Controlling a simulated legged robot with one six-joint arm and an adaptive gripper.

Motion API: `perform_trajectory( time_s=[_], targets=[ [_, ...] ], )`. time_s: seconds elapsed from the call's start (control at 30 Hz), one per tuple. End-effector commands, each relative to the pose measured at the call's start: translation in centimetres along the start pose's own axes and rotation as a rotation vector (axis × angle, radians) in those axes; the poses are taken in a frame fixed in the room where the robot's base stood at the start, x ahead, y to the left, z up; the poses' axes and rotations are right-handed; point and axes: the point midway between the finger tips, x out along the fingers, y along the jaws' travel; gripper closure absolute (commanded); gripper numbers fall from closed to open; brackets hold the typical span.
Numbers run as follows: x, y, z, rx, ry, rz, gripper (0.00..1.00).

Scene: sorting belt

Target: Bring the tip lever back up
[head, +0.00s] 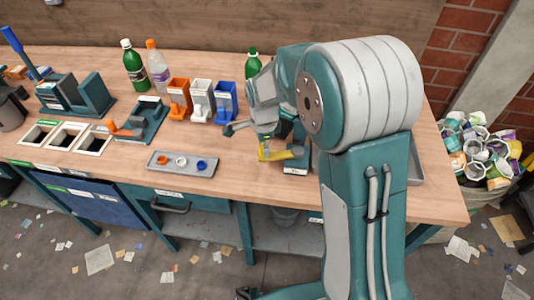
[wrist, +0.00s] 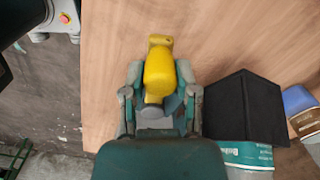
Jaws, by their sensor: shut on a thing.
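The yellow lever (head: 285,154) is at the right part of the workbench, low over a small teal base (head: 297,167) with a white label. In the head view its yellow bar lies nearly level. In the wrist view the yellow lever (wrist: 158,72) shows between the fingers, its rounded end pointing away from the wrist. My gripper (head: 264,140) is at the lever, and in the wrist view my gripper (wrist: 160,100) is shut on it. My arm hides part of the base and the bench behind it.
Orange, white and blue holders (head: 201,100) stand left of my gripper, with bottles (head: 133,66) behind. A grey tray (head: 183,165) with coloured rings lies in front. Farther left are bench openings (head: 67,136) and an orange-handled teal device (head: 140,122). A full waste bin (head: 488,155) stands right.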

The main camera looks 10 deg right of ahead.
Motion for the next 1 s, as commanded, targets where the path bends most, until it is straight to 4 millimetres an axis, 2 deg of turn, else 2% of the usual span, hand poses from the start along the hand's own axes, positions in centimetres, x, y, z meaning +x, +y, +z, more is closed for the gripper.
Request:
perform_trajectory(
  time_s=[0.2,0.43,1.0],
  targets=[
    [0.2,-1.5,-0.3,0.158,0.0,0.002,1.0],
    [0.2,-2.5,-0.7,0.265,0.001,0.002,1.0],
    [0.1,-3.1,-0.9,0.318,0.001,-0.002,1.0]
  ],
)
